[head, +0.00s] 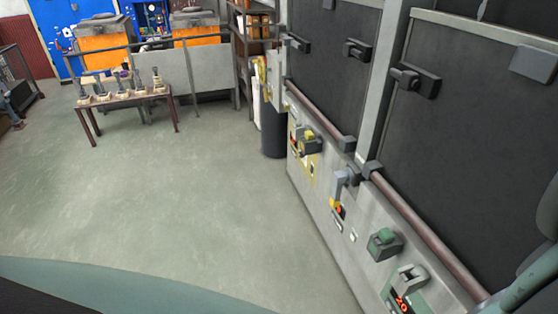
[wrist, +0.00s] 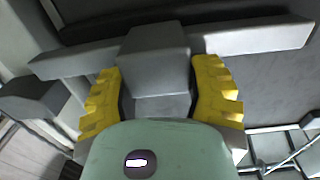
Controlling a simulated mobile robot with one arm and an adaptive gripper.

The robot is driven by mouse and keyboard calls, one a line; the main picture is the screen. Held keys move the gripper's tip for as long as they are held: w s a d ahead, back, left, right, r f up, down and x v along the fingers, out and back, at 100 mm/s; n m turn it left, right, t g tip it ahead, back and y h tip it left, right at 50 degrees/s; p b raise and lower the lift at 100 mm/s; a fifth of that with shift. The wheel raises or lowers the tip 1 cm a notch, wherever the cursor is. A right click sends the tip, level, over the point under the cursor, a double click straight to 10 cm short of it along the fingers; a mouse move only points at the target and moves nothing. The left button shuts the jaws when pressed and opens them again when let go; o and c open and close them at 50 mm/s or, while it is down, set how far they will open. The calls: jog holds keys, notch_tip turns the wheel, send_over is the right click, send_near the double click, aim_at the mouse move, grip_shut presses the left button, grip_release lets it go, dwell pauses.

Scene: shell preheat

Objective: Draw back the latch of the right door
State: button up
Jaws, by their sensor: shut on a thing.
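The wrist view shows a grey block-like knob (wrist: 155,48) on a long grey bar (wrist: 255,38) that lies against a dark panel. My gripper (wrist: 157,80) has its two yellow fingers on either side of the knob, shut on it. In the head view the right door (head: 480,130) is a large dark panel in a grey frame. A dark latch (head: 417,80) with a grey knob sits at its upper left, with no gripper on it. My gripper is out of the head view, so I cannot tell there which latch it holds.
A left door (head: 325,70) with dark fittings stands beside the right one. Pinkish rails (head: 425,230) run under the doors, above a panel with a green knob (head: 384,242) and red digits (head: 401,303). A small table (head: 125,100) stands far left. The middle floor is clear.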

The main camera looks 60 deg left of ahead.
jog(key=shift+a, duration=0.1)
jog(key=o, duration=1.3)
jog(key=shift+a, duration=0.15)
notch_tip(320, 180, up, 10)
